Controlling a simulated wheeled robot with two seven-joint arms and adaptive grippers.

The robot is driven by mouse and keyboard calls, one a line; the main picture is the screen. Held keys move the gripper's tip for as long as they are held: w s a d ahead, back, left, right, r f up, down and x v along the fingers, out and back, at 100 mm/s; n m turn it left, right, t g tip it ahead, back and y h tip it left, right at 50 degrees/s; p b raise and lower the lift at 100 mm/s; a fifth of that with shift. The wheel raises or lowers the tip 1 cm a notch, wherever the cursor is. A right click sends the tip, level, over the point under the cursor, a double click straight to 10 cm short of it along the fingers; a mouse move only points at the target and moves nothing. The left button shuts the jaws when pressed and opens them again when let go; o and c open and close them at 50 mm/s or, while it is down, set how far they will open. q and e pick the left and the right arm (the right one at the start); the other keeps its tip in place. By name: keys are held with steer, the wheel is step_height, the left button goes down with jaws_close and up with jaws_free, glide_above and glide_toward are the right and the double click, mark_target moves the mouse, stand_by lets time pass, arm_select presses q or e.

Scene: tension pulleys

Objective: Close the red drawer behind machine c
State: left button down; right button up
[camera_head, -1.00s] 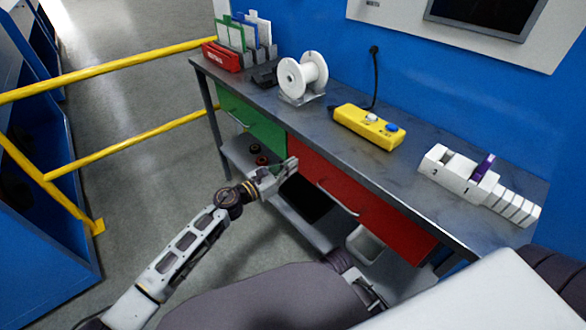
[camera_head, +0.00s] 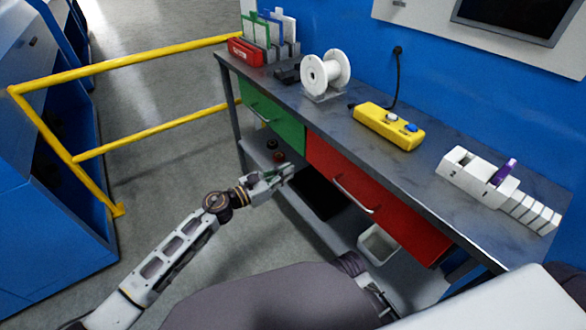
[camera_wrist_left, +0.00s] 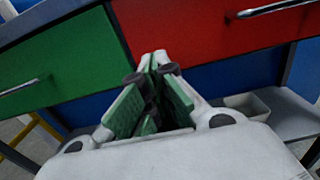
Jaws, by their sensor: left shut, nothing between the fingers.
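The red drawer (camera_head: 372,192) sits under the workbench top, with a silver handle (camera_head: 353,195) on its front. It looks near the bench front's plane; I cannot tell whether a small gap is left. In the left wrist view the red front (camera_wrist_left: 210,35) fills the upper right. My left gripper (camera_head: 287,172) is shut and empty, in front of the bench just below the drawer's left end. In the left wrist view its fingertips (camera_wrist_left: 155,62) come together before the red front's lower left corner; contact is unclear. My right gripper cannot be made out clearly. No machine is marked c.
A green drawer (camera_head: 270,115) is left of the red one. On the workbench (camera_head: 335,115) stand a white spool (camera_head: 325,72), a yellow button box (camera_head: 388,126) and a white numbered part (camera_head: 490,180). A white bin (camera_head: 378,243) sits below. Yellow rails (camera_head: 150,65) stand left.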

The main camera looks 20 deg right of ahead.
arm_select(q)
steer(key=shift+v, duration=2.25)
arm_select(e)
steer(key=shift+w, duration=0.3)
steer(key=shift+s, duration=0.15)
